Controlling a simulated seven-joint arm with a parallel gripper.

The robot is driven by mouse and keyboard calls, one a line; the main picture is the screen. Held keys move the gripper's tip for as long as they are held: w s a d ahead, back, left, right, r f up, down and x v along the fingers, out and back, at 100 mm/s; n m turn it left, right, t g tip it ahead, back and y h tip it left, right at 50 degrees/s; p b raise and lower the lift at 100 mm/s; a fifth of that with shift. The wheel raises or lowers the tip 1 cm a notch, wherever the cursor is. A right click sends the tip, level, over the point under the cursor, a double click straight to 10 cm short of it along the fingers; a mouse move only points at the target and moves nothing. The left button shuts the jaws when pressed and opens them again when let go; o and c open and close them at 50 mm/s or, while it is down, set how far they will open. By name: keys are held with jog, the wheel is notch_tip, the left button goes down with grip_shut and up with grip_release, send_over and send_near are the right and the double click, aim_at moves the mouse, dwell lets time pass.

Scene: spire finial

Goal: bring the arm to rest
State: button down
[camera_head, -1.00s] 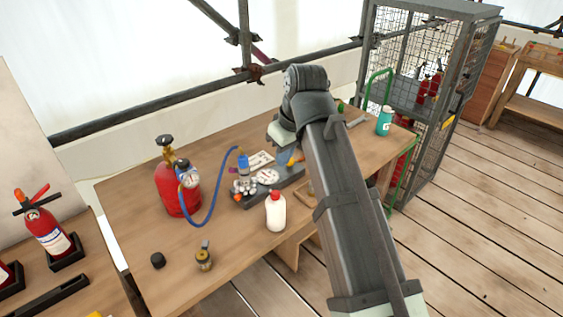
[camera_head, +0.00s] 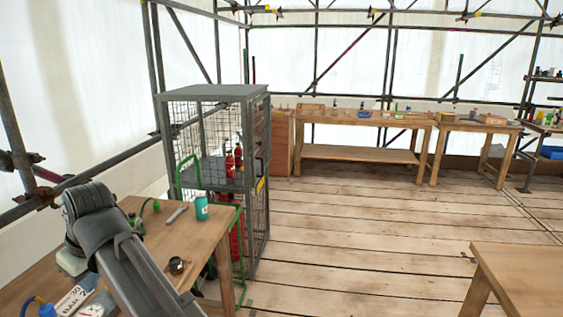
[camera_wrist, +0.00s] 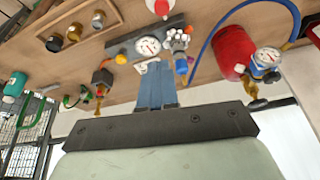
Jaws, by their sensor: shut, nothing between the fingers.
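A red cylinder (camera_wrist: 233,48) with a blue hose (camera_wrist: 226,16) stands at the right of the wrist view. A teal bottle (camera_head: 201,208) stands near the wire cage (camera_head: 214,105). Open plank floor (camera_head: 370,220) lies right of the cage; another table (camera_head: 530,275) is at lower right.

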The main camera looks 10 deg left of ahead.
jog(key=w+d+f+m+t, duration=0.1)
jog(key=w+d+f+m, duration=0.2)
jog(key=f, duration=0.9)
jog(key=w+d+f+m+t, duration=0.15)
jog(key=w+d+f, duration=0.3)
jog(key=f, duration=0.65)
jog(key=w+d+f+m+g+h, duration=0.1)
jog(key=d+f+m+h, duration=0.1)
jog(key=d+f, duration=0.75)
jog(key=w+d+f+m+g+h, duration=0.1)
jog(key=w+d+f+h, duration=0.1)
jog(key=d+f, duration=0.8)
jog(key=s+d+f+m+g+h, duration=0.1)
jog(key=s+d+f+m+g, duration=0.15)
jog(key=d+f, duration=0.65)
jog(key=s+d+f+m+g+h, duration=0.1)
jog(key=s+d+f, duration=0.3)
jog(key=d+f, duration=0.45)
jog(key=s+d+f+m+g, duration=0.2)
jog(key=s+d+f, duration=0.2)
jog(key=s+d, duration=0.3)
jog(key=s+d+f+m+g+y, duration=0.1)
jog(key=s+d+f+m+g, duration=0.1)
jog(key=s+d, duration=0.6)
jog(key=d+f+m, duration=0.1)
jog(key=d+f, duration=0.1)
jog(key=d, duration=0.2)
jog(key=shift+s+y, duration=0.25)
jog(key=shift+y, duration=0.05)
